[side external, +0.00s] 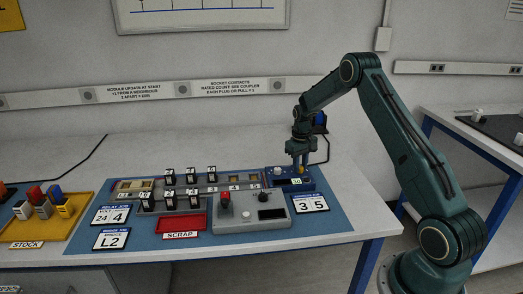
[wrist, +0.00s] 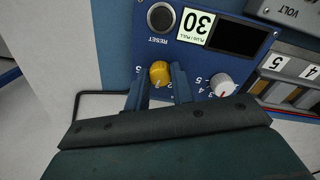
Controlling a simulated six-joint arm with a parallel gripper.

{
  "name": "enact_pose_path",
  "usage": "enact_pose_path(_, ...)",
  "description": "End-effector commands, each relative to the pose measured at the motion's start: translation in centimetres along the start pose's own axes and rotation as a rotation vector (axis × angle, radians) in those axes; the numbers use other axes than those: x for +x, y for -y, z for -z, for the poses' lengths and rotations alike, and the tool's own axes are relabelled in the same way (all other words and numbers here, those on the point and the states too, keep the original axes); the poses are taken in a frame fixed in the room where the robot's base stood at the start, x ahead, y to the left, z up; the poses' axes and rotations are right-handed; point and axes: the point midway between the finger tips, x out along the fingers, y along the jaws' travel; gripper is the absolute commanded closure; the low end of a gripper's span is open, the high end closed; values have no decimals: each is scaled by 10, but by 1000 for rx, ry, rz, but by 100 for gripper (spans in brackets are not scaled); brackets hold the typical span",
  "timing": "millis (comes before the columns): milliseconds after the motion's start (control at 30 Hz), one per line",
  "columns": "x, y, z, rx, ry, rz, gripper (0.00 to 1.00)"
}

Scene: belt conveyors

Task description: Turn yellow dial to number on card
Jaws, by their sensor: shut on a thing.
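The yellow dial (wrist: 160,72) is on a blue panel (wrist: 172,50) in the wrist view, with a pale pointer mark near its lower edge. My gripper (wrist: 160,84) is shut on it, one blue finger on each side. In the side external view my gripper (side external: 300,160) points down at the blue box (side external: 276,184), and a bit of yellow shows at its tip. A card reading 3 and 5 (side external: 311,203) lies in front of the box; its small header is unreadable. Numbers around the yellow dial are mostly hidden by my fingers.
A white dial (wrist: 222,84) with numbers sits close beside my finger. The panel also has a RESET button (wrist: 160,17), a label reading 30 (wrist: 195,26) and a dark display (wrist: 237,38). A grey box with a red knob (side external: 226,197) stands left of the blue box.

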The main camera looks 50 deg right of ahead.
Motion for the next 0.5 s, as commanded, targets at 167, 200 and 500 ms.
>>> enact_pose_path(167, -1, 0, 2, 141, 0, -1, 99)
enact_pose_path(200, -1, 0, 2, 178, 2, -1, 99)
enact_pose_path(500, -1, 0, 2, 462, 13, -1, 99)
